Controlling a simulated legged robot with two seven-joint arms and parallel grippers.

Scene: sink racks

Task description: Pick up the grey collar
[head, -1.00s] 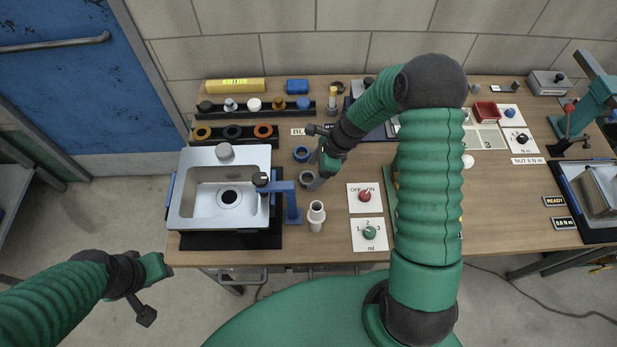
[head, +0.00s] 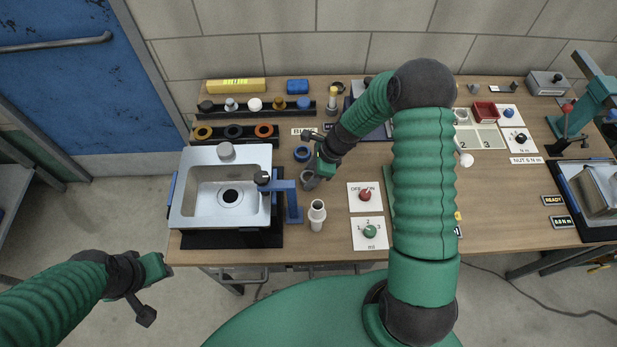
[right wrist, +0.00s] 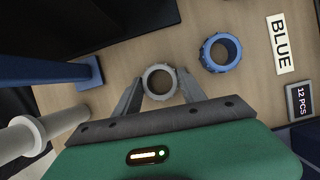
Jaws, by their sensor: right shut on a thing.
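The grey collar (right wrist: 160,68) is a short, ring-shaped piece. In the right wrist view it sits between the two fingers of my right gripper (right wrist: 158,91), which is shut on it, one finger on each side. In the head view my right gripper (head: 313,182) is low over the bench, right of the sink, and largely hides the collar. I cannot tell whether the collar still touches the bench. My left gripper (head: 150,285) is empty, off the bench's front left; its fingers do not show clearly.
A blue collar (head: 302,153) stands close by, also in the right wrist view (right wrist: 205,55). The sink (head: 190,215) with its blue tap (head: 292,205) is left. Racks (head: 222,112) are behind; dial plates (head: 369,233) are right.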

